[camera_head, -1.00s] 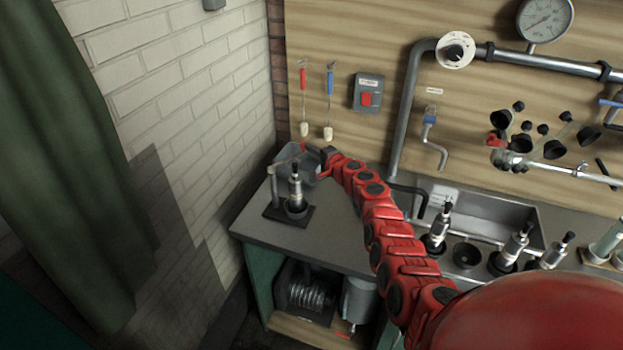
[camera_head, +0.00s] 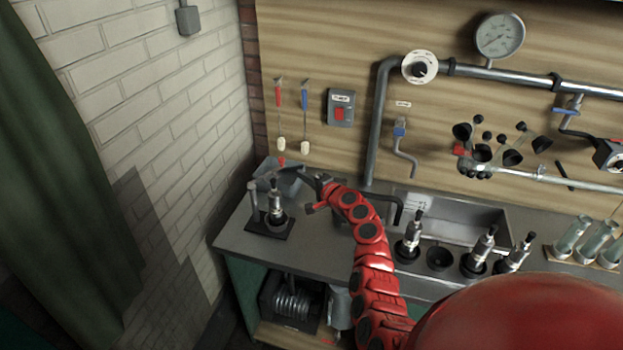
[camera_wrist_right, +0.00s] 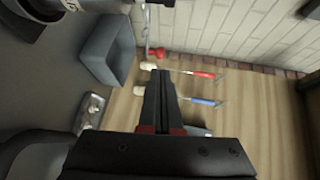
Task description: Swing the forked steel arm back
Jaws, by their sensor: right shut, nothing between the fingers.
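On the left end of the bench a steel post (camera_head: 254,203) stands on a black base plate (camera_head: 270,229), beside an upright steel-and-black unit (camera_head: 276,208). The forked steel arm seems to join the post's top; its fork and exact direction are too small to tell. My right gripper (camera_head: 298,172) is to the right of the unit's top, in front of the grey-blue bin, apart from the post. In the wrist view its black fingers (camera_wrist_right: 160,92) are shut with nothing between them. Steel parts (camera_wrist_right: 68,6) show at that view's top left. My left gripper is not in view.
A grey-blue bin (camera_head: 289,183) stands behind the unit, against the wall corner. Red-handled (camera_head: 278,95) and blue-handled (camera_head: 305,98) brushes hang above it. A sink (camera_head: 455,208) and several steel-and-black units are to the right. The bench front left is clear.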

